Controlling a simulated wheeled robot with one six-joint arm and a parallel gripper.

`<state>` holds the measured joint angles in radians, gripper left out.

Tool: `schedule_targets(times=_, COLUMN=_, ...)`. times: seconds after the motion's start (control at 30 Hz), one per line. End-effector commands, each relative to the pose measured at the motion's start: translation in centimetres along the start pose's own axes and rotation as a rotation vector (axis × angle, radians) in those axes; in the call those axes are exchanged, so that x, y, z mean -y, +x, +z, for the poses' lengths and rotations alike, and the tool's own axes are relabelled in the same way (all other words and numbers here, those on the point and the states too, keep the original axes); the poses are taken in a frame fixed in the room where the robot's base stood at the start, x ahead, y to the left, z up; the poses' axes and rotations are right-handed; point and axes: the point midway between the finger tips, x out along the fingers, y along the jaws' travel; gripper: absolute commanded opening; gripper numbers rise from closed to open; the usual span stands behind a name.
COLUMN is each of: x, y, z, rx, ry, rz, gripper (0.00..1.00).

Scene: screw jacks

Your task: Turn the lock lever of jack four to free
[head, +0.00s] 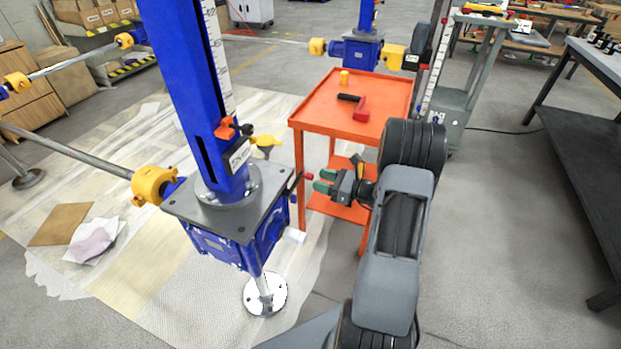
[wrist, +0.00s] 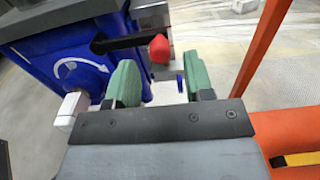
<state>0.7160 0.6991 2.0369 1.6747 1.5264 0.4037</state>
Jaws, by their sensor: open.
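The near jack has a tall blue column (head: 185,80) on a grey top plate (head: 230,225) and a blue gearbox (wrist: 75,68). Its label plate (head: 238,155) is too small to read surely, so I cannot confirm which number it bears. A black lever (wrist: 122,43) with a red knob (wrist: 159,48) sticks out from the gearbox side; the red knob also shows in the head view (head: 309,176). My gripper (head: 322,181) is open, with green fingertips beside the jack. In the wrist view my gripper (wrist: 163,80) has the knob ahead of the gap between its fingers, apparently not gripped.
An orange cart (head: 315,105) stands just behind my gripper with a red-and-black tool (head: 358,106) on top. A second blue jack (head: 355,50) stands behind it. A yellow coupling (head: 153,185) joins a shaft at left.

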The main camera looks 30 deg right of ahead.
Motion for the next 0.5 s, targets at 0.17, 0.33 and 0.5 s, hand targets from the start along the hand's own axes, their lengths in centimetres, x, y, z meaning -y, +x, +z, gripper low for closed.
schedule_targets(times=0.17, x=-0.1, y=2.5, z=-0.1, rx=-0.001, ry=0.0, rz=0.003, gripper=0.48)
schedule_targets(times=0.33, x=0.0, y=3.8, z=0.0, rx=0.0, ry=-0.001, rz=0.002, gripper=0.48)
schedule_targets(times=0.5, x=0.0, y=4.3, z=0.0, rx=0.0, ry=-0.001, rz=0.0, gripper=0.48)
